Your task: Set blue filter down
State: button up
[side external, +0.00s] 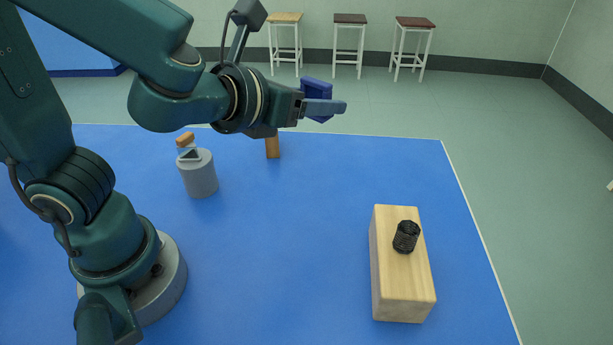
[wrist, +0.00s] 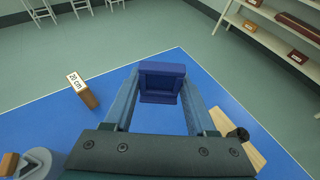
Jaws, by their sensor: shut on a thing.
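The blue filter (side external: 317,90) is a dark blue, frame-like block, seen in the side view beyond the near finger. My gripper (side external: 322,106) is shut on it and holds it above the far part of the blue table. In the wrist view the filter (wrist: 161,82) sits between the two fingers of my gripper (wrist: 160,95), near their tips, with a recessed square face showing. The near finger hides part of the filter in the side view.
A wooden block (side external: 402,290) bears a black ribbed cylinder (side external: 406,236). A grey cylinder (side external: 200,178) stands at the left. A small block marked "20 cm" (wrist: 83,90) stands near the far edge. The middle of the blue table (side external: 290,240) is clear.

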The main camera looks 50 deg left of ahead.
jog(key=shift+w+a+f+n+y, duration=0.15)
jog(key=shift+w+f+n+y, duration=0.15)
jog(key=shift+w+f, duration=0.2)
jog(key=n+y, duration=0.2)
send_over(321, 195)
notch_tip(321, 195, down, 10)
jog(key=shift+g, duration=0.4)
jog(key=shift+f, duration=4.55)
jog(key=shift+f, duration=0.1)
jog(key=o, duration=1.4)
jog(key=shift+c, duration=0.2)
